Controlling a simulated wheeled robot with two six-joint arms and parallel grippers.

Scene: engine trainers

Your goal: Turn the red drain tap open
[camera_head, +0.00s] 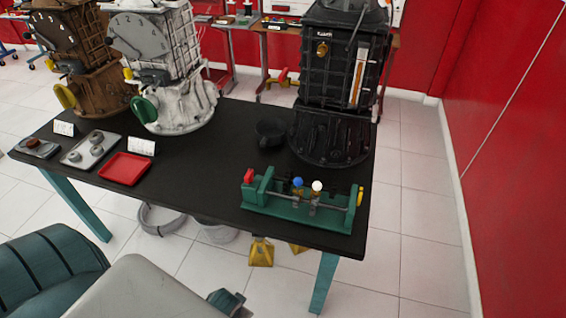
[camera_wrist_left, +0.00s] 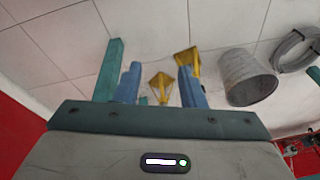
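A green fixture (camera_head: 305,209) stands on the front right of the black table. A small red part (camera_head: 249,176), the likeliest red tap, is at its left end; its setting is too small to tell. The fixture also carries a blue knob (camera_head: 298,182), a white knob (camera_head: 317,186) and a yellow part (camera_head: 360,195) at its right end. My left gripper (camera_head: 232,302) is low in front of the table, well apart from the fixture. In the left wrist view its two blue fingers (camera_wrist_left: 159,75) are spread with nothing between them. My right gripper is not in view.
The black table (camera_head: 215,165) carries a black engine (camera_head: 335,80), a white engine (camera_head: 165,60), a brown engine (camera_head: 85,50), a red tray (camera_head: 125,169) and a small black bowl (camera_head: 270,132). Below are a grey bucket (camera_wrist_left: 247,78) and yellow stands (camera_head: 261,252). A red wall (camera_head: 520,150) is on the right.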

